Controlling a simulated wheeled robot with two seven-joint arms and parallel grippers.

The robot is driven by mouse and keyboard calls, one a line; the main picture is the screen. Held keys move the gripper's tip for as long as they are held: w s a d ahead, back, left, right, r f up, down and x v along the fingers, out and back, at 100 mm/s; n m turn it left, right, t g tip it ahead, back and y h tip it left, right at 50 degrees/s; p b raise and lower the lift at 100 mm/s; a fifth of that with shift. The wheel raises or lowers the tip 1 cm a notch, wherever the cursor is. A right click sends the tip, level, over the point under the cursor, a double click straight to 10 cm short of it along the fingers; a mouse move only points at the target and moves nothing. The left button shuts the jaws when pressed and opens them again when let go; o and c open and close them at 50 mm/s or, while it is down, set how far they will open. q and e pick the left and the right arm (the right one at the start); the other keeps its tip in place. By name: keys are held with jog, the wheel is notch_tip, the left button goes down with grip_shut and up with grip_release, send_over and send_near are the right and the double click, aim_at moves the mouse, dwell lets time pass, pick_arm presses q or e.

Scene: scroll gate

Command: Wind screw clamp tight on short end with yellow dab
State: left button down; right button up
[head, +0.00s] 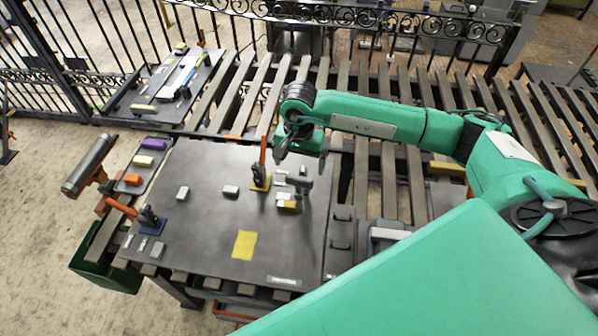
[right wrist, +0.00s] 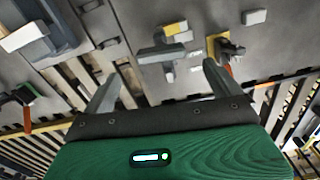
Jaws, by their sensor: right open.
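A grey clamp-like block (head: 302,183) stands on the dark work plate, right of its middle, among small pale blocks. A yellow patch (head: 288,204) shows at its near end; in the right wrist view the grey block (right wrist: 163,52) and yellow patch (right wrist: 174,29) lie beyond the fingers. I cannot make out its screw clearly. My right gripper (head: 298,150) is above and behind the block in the head view, apart from it. In the right wrist view its fingers (right wrist: 160,82) are spread and empty. My left gripper is not in view.
An upright orange-handled clamp on a yellow base (head: 261,182) stands close left of the block. Another orange-handled clamp (head: 148,218) is at the plate's left edge. A yellow square (head: 244,245) lies on the open front of the plate (head: 205,240).

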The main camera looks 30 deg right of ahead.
aim_at(299, 178)
notch_tip(299, 178, down, 7)
jog(key=p, duration=0.2)
jog(key=shift+r+p, duration=0.15)
jog(key=shift+p, duration=0.2)
jog(key=shift+f, duration=0.25)
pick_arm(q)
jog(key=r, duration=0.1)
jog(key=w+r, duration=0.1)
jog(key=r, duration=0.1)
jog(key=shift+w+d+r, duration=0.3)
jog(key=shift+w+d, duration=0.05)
pick_arm(e)
jog(key=shift+w+d+f, duration=0.1)
jog(key=shift+w+f, duration=0.05)
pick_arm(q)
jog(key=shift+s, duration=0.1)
pick_arm(e)
jog(key=c, duration=1)
